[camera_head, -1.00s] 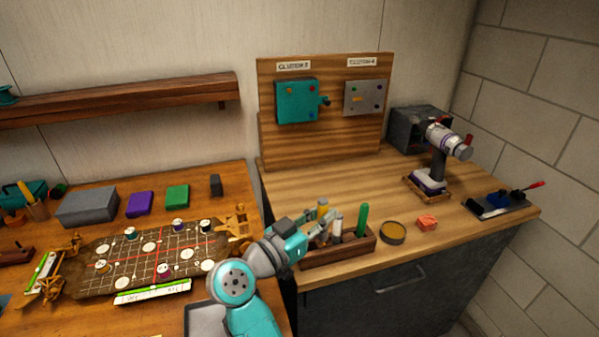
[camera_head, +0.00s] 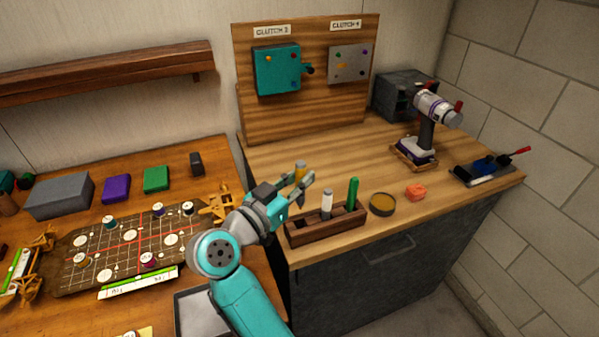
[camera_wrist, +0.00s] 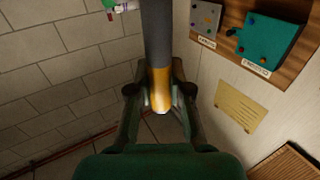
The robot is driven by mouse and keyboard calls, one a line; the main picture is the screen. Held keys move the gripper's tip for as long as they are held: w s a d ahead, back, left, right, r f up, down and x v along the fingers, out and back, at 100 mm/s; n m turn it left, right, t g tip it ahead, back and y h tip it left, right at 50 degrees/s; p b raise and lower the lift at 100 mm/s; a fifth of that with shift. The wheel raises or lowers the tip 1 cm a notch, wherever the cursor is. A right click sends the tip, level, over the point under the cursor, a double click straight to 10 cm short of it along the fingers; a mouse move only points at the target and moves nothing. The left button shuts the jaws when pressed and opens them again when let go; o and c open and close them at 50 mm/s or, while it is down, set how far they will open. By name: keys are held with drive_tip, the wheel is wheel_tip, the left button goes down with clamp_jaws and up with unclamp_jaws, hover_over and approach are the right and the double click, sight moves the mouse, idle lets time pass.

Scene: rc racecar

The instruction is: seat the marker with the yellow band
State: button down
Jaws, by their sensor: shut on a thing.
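My gripper (camera_head: 306,190) is shut on a marker with a yellow band (camera_head: 300,171) and holds it above the left end of the wooden marker rack (camera_head: 326,234). In the wrist view the marker's grey body (camera_wrist: 157,35) runs up out of the picture, and its yellow band (camera_wrist: 160,88) sits between the fingertips (camera_wrist: 160,98). The marker's lower end is hard to make out in the head view. A white marker (camera_head: 327,204) and a green marker (camera_head: 353,194) stand upright in the rack. My gripper partly covers the rack's left end.
The clutch panel (camera_head: 305,80) rises behind. A game board (camera_head: 125,240) lies on the left table. The bench behind the rack is clear.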

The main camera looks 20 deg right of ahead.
sight(299, 202)
drive_tip(key=shift+f, duration=2)
drive_tip(key=shift+f, duration=1.35)
drive_tip(key=shift+f, duration=0.45)
drive_tip(key=shift+s+f, duration=0.15)
drive_tip(key=shift+f, duration=0.35)
drive_tip(key=shift+s+d+f, duration=0.1)
drive_tip(key=shift+f, duration=0.65)
drive_tip(key=shift+r, duration=0.2)
drive_tip(key=shift+w+r, duration=0.15)
drive_tip(key=shift+r, duration=0.4)
drive_tip(key=shift+w+r, duration=0.15)
drive_tip(key=shift+r, duration=0.85)
idle(0.7)
